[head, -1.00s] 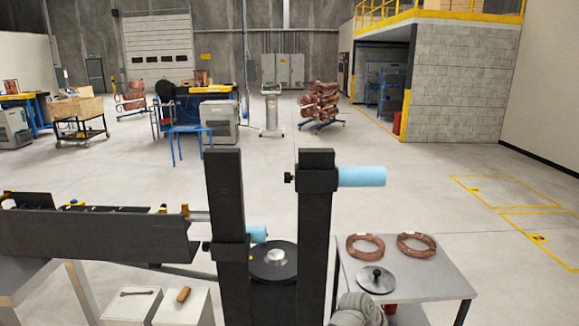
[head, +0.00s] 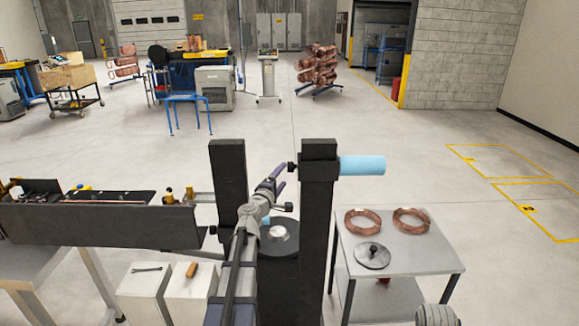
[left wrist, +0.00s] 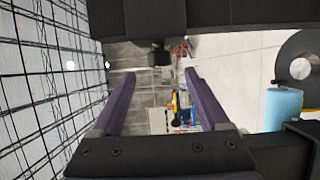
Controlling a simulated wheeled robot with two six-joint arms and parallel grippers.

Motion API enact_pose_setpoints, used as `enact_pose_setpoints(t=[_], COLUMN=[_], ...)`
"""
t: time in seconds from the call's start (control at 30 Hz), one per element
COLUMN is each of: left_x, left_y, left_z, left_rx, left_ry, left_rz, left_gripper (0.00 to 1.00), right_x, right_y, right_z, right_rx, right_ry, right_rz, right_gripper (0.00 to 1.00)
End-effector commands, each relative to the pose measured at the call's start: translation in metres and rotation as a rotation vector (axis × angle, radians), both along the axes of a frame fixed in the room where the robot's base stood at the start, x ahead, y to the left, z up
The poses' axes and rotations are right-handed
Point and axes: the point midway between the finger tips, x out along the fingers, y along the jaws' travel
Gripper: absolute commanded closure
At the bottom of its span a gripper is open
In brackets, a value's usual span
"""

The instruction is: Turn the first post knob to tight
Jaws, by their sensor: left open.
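Two tall black posts stand in front of me. The right post (head: 318,215) carries a black collar with a light blue roller (head: 362,165) on its right side and a small black knob (head: 291,167) on its left side. The left post (head: 228,180) stands beside it, partly behind my left arm. My left gripper (head: 283,175) is open and empty, its purple fingers pointing at the right post's knob. In the left wrist view, a dark knob (left wrist: 160,56) sits between and just beyond the open fingertips, apparently untouched. My right gripper is out of view.
A grey table (head: 430,252) at right holds two copper coils (head: 363,222) and a round metal lid (head: 372,257). A black turntable (head: 279,253) stands between the posts. A long dark rail (head: 95,225) runs at left, above white boxes (head: 143,285).

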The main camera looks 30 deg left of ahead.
Motion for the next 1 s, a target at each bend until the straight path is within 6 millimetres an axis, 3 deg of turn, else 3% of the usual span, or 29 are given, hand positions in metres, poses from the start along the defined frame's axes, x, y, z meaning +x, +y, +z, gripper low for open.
enact_pose_setpoints(t=[0.6, 0.87, 1.0], left_x=[0.075, 0.076, 0.076], left_y=[0.011, 0.011, 0.011], left_z=[0.001, 0.001, 0.001], left_rx=[0.002, 0.002, 0.002], left_ry=[0.001, 0.001, 0.001], left_rz=[-0.003, -0.002, -0.002], left_gripper=[0.22, 0.22, 0.34], right_x=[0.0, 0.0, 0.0], right_y=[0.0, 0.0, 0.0], right_z=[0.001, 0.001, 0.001], right_rx=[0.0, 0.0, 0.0], right_ry=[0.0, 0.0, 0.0], right_rz=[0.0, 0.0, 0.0], right_gripper=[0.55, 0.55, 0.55])
